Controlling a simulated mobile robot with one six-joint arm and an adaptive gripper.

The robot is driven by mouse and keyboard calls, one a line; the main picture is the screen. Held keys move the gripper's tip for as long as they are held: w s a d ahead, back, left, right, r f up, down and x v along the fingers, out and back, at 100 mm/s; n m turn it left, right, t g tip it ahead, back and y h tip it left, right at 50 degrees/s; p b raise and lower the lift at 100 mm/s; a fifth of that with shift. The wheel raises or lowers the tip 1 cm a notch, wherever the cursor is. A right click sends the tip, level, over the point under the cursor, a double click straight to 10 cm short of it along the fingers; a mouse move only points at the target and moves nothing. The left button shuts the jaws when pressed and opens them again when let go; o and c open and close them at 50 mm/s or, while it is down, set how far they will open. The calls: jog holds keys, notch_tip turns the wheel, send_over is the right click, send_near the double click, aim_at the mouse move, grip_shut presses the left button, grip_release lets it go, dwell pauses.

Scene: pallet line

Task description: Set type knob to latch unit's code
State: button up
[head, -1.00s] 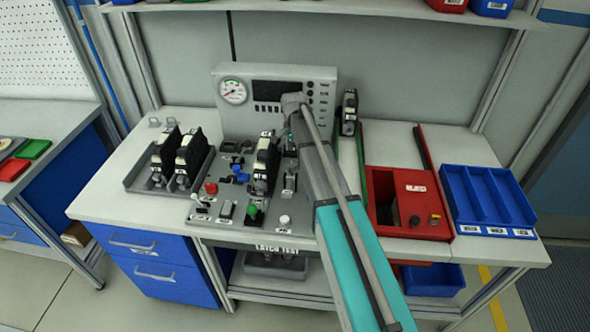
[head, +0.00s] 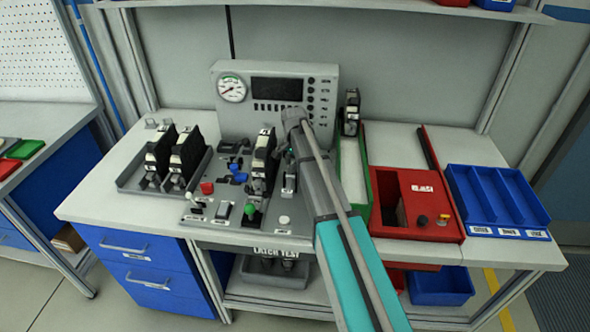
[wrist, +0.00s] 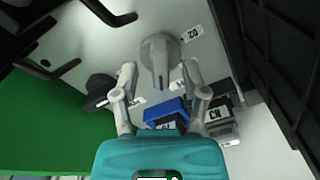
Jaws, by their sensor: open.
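In the wrist view a grey round knob (wrist: 160,52) with a raised grip bar lies between the fingertips of my open gripper (wrist: 160,70). A finger stands on either side of it, and I cannot tell whether they touch it. A small tag (wrist: 192,33) beside the knob seems to read "ZO" or "20". In the head view a black latch unit (head: 263,160) with a pale face stands upright on the test station (head: 200,210). Its code is too small to read. In the head view my arm hides the knob and most of my gripper.
Close to the fingers in the wrist view are a blue block (wrist: 167,112) and a dark block (wrist: 218,118) labelled "CW". A tray (head: 125,180) with two black units stands left. A red box (head: 440,205) and a blue bin (head: 500,200) stand right.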

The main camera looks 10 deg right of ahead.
jog(key=shift+f+b, duration=0.3)
jog(key=shift+f, duration=0.2)
grip_shut()
jog(key=shift+d, duration=0.25)
jog(key=shift+a, duration=0.2)
